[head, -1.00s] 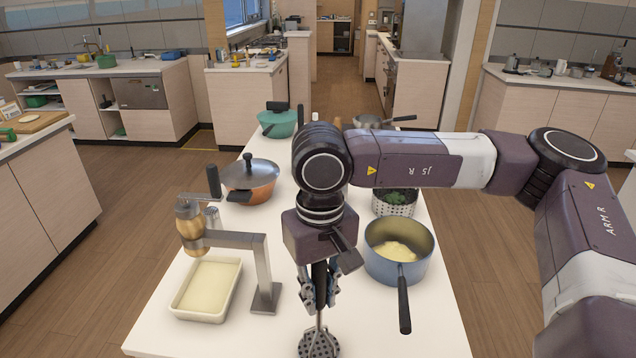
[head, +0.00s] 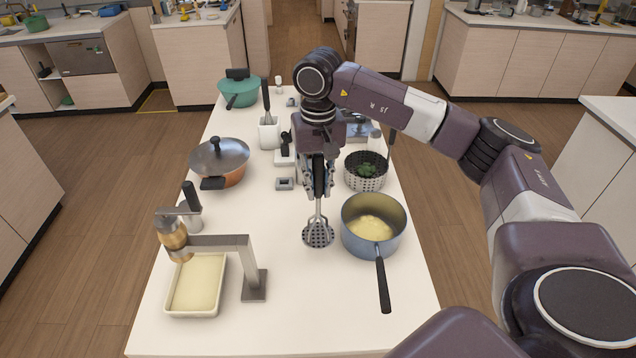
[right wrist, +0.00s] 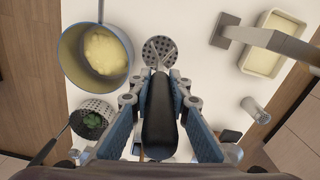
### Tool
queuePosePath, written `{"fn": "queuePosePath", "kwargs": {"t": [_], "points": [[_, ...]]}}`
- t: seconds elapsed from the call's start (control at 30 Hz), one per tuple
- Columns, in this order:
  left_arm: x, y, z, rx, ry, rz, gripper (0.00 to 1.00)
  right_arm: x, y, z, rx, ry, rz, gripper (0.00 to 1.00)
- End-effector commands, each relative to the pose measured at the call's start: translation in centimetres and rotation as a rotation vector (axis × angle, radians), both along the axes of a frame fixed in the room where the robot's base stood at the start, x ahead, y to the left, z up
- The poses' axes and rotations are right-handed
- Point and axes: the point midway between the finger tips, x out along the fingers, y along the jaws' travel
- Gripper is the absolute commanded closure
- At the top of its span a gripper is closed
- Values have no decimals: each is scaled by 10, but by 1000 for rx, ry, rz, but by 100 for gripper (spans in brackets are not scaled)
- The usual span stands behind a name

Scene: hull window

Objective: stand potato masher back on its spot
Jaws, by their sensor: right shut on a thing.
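The potato masher has a round perforated metal head (head: 318,235) and a black handle (right wrist: 159,115). My right gripper (head: 318,190) is shut on the handle, with the head hanging downward. The masher is over the white table, just left of the blue pot (head: 353,243). I cannot tell whether its head touches the table. In the right wrist view the dark handle lies between the blue fingers, and the perforated head (right wrist: 160,50) shows beyond them. A small grey square piece (head: 284,184) lies on the table left of the gripper. My left gripper is not in view.
The pot, holding yellow mash, points its handle toward the front. A perforated basket with greens (head: 366,182) stands behind it. At left are a copper pan (head: 221,175), a metal stand (head: 255,284) and a cream tray (head: 173,312). The front middle of the table (head: 320,315) is clear.

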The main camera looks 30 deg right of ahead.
Motion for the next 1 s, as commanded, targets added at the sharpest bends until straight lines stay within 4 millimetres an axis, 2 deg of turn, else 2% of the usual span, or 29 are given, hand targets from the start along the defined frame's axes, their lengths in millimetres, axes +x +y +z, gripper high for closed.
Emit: {"fn": "queuePosePath", "kwargs": {"t": [0.27,0.73,1.0], "points": [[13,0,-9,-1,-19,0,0,0,1,-6,0,1,1,100],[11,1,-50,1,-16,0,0,0,1,-57,0,0,1,100],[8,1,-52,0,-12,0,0,0,1,-60,1,0,1,100]]}}
